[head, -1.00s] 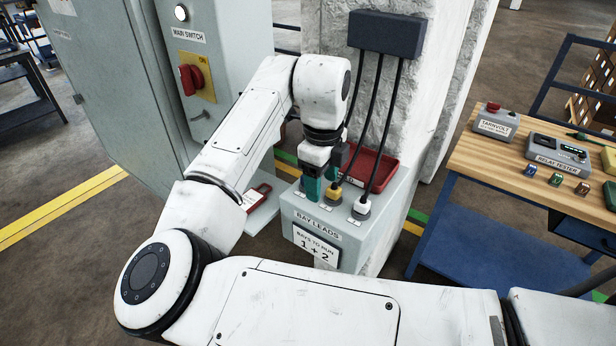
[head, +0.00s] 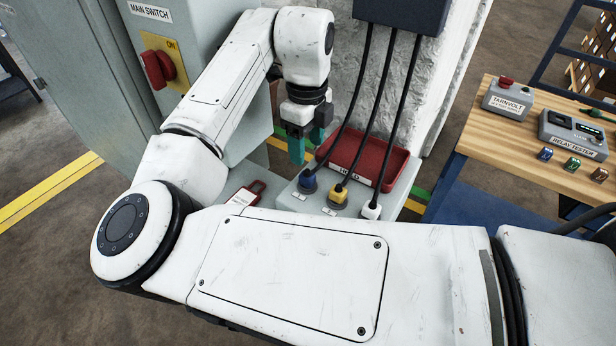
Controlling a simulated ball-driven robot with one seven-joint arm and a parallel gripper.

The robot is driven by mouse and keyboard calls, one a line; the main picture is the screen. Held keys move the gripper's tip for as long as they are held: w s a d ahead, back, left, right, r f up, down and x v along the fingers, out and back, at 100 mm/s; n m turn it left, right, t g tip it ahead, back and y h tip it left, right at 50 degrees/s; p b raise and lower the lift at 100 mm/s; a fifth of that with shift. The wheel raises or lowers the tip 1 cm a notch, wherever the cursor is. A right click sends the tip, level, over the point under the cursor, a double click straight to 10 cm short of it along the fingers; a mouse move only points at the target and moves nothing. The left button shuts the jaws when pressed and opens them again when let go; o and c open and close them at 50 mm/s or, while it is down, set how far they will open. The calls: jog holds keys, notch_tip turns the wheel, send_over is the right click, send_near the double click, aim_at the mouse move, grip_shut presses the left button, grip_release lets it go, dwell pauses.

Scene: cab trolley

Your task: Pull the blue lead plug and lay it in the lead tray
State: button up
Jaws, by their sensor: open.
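The blue lead plug (head: 308,183) sits in the leftmost place on top of the grey lead box (head: 292,200), with its black cable running up. The red lead tray (head: 396,165) lies behind the plugs and looks empty where it shows. My gripper (head: 307,147), with teal fingers, is open and empty. It points down just above and slightly left of the blue plug in the head view, apart from it; the exact depth gap is hard to tell. My own arm hides the front of the lead box.
A yellow plug (head: 338,195) and a white plug (head: 371,210) stand right of the blue one, their cables rising to a dark block (head: 400,14). A red-handled item (head: 248,192) lies left of the box. A cabinet with a red main switch (head: 160,68) stands left; a workbench (head: 480,135) stands right.

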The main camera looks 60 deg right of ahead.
aim_at(307, 175)
notch_tip(307, 175, down, 9)
jog(key=b, duration=0.6)
dwell(1.5)
grip_shut()
dwell(0.7)
jog(key=shift+r+p, duration=0.3)
jog(key=shift+p, duration=0.2)
jog(key=shift+r+p, duration=2.25)
jog(key=shift+r, duration=0.5)
